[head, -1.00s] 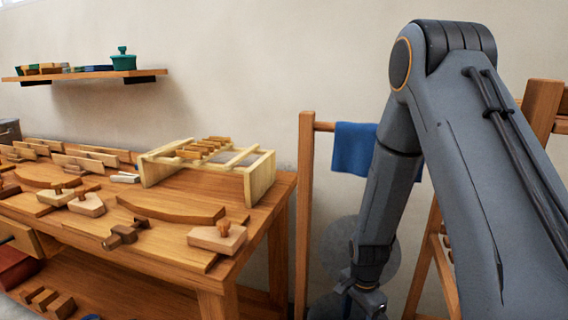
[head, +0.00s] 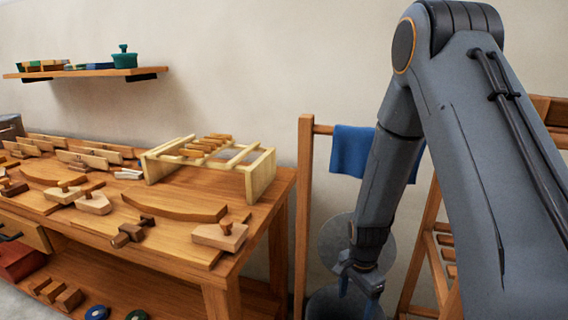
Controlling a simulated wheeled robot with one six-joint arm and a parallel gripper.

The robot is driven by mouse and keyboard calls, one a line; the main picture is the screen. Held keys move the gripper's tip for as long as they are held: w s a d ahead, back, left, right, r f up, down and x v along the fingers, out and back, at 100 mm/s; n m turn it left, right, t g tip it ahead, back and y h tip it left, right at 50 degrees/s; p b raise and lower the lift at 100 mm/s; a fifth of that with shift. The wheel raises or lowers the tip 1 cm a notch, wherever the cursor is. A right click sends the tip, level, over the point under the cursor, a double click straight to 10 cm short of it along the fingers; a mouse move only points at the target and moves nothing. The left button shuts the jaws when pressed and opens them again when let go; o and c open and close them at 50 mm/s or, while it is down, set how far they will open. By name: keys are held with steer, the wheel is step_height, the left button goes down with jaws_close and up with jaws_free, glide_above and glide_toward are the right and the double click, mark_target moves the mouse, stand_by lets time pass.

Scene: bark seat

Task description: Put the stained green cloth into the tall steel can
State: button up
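The steel can (head: 323,303) stands on the floor at the bottom middle, between the workbench and the wooden rack. A round grey disc (head: 333,240), which looks like its raised lid, stands upright behind it. My gripper (head: 358,291) points down in front of and over the can, and partly hides it. Its two fingers look spread apart, and I see no cloth between them. The fingertips are near the bottom of the picture. The stained green cloth is not in view.
A workbench (head: 255,212) with wooden parts and a pale slatted frame (head: 262,174) fills the left. A blue cloth (head: 348,150) hangs on the rack (head: 305,215), partly behind my arm. A wall shelf (head: 90,73) holds a green pot (head: 124,58).

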steer(key=shift+r, duration=0.4)
